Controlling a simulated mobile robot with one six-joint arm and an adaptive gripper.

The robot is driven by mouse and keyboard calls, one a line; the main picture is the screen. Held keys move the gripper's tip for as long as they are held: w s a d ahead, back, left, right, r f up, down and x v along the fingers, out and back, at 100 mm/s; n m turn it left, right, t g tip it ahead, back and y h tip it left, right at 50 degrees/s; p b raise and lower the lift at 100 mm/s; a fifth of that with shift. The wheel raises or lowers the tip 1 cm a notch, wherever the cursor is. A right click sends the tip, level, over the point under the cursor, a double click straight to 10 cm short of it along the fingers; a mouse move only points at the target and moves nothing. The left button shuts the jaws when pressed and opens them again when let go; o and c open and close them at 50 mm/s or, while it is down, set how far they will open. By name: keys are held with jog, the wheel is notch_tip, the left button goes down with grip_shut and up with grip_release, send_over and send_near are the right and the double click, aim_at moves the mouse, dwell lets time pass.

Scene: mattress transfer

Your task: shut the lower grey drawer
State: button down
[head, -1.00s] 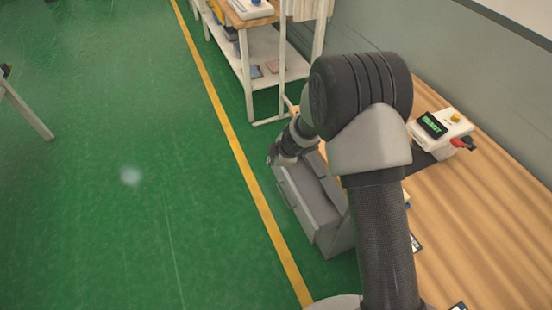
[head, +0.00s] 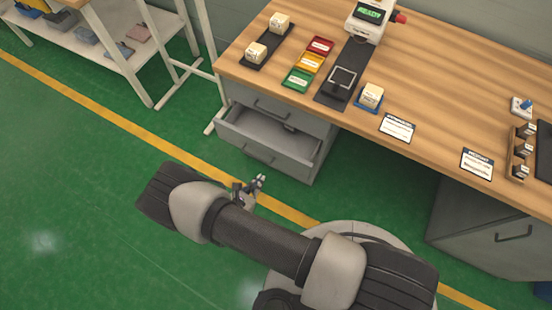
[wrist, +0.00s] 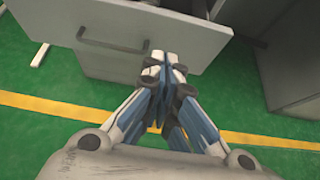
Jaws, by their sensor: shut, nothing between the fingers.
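The lower grey drawer (head: 268,138) is pulled out of the grey cabinet under the wooden table, and its inside shows in the head view. A shut drawer front (head: 268,103) with a dark handle is above it. In the wrist view, a grey drawer front (wrist: 205,42) with a bar handle fills the top. My gripper (head: 260,183) is in front of the drawer, over the floor. Its fingertips also show in the wrist view (wrist: 165,62), shut and empty, overlapping the front's lower part. I cannot tell whether they touch it.
The table (head: 430,75) holds coloured trays, cards and a device with a green display (head: 370,15). A white shelf (head: 100,45) stands at the left. Another grey cabinet (head: 490,235) is at the right. Green floor in front of the drawer is free.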

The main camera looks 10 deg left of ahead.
jog(key=b+x, duration=0.1)
jog(key=x, duration=0.3)
jog(key=r+b+x, duration=0.1)
jog(key=x, duration=0.3)
jog(key=b+x, duration=0.2)
jog(key=x, duration=0.2)
jog(key=shift+w+d, duration=0.4)
jog(key=shift+w, duration=0.25)
jog(key=shift+w+d+r, duration=0.1)
jog(key=shift+w+r, duration=0.05)
jog(key=shift+w, duration=0.25)
